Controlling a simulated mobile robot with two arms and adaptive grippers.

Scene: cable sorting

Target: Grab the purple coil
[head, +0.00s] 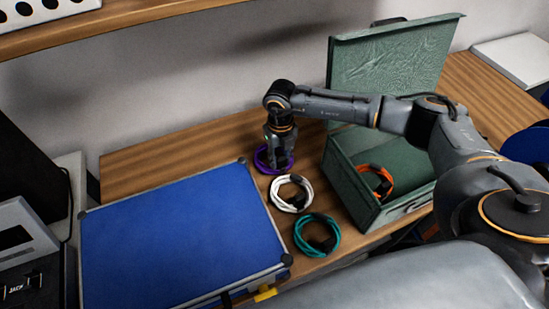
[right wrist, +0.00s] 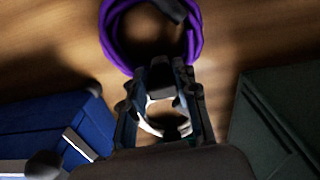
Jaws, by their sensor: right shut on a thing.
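The purple coil (head: 260,160) lies on the wooden table between the blue case and the green box. My right gripper (head: 278,160) points down at it and is shut on its near side. In the right wrist view the purple coil (right wrist: 108,35) shows at the top with a dark band, and the fingertips (right wrist: 170,72) meet its near edge. The exact grip point is partly hidden by the fingers. My left gripper is not in view.
A white coil (head: 277,195) and a teal coil (head: 299,236) lie nearer on the table. An orange coil (head: 388,178) is inside the open green box (head: 349,187). A closed blue case (head: 170,240) fills the left. Bare table lies behind the case.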

